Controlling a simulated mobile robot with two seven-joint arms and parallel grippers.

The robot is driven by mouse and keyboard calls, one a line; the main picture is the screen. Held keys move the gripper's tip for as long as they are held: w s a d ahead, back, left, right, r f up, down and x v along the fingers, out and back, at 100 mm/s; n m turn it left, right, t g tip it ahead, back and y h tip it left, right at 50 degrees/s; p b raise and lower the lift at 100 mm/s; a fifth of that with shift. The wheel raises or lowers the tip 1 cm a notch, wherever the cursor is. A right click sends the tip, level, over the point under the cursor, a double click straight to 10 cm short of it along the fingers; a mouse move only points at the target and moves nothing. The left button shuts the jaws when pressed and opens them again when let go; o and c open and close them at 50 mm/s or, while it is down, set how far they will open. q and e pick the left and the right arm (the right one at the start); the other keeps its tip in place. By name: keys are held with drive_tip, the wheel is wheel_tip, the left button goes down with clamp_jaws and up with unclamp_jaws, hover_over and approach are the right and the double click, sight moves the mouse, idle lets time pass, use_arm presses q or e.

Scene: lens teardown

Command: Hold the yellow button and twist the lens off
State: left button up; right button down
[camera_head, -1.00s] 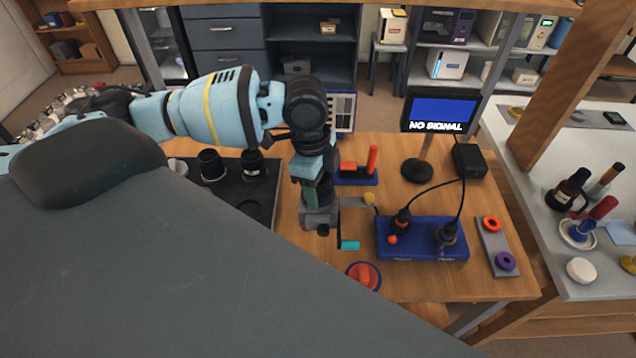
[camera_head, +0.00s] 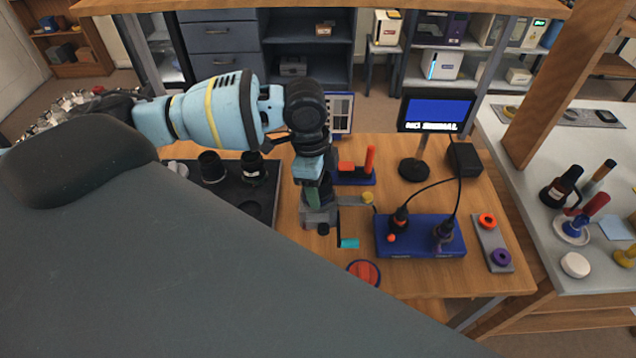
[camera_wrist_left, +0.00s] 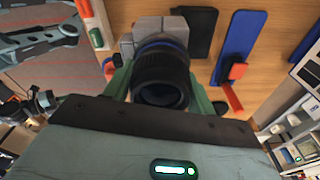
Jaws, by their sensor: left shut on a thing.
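The lens (camera_wrist_left: 160,80), a black barrel with a blue ring, sits between my left gripper's green fingers in the left wrist view. Its far end meets a grey block (camera_wrist_left: 160,27). In the head view my left gripper (camera_head: 317,198) points down, shut on the lens, above the grey mount (camera_head: 318,217) on the bench. The gripper mostly hides the lens there. A yellow button (camera_head: 368,197) stands at the end of a grey arm right of the mount, with no gripper on it. A teal-handled crank (camera_head: 349,243) hangs at the mount's front. My right gripper is out of view.
A blue box (camera_head: 420,247) with cabled plugs stands right of the mount. A monitor (camera_head: 436,110) is behind it. A dark tray (camera_head: 235,190) with lenses lies left. A red disc (camera_head: 363,272) is in front. A blue stand (camera_head: 352,177) with red parts is behind.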

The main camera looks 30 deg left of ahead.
use_arm(q)
drive_tip(key=shift+r, duration=1.05)
idle(0.4)
drive_tip(key=shift+r, duration=2.45)
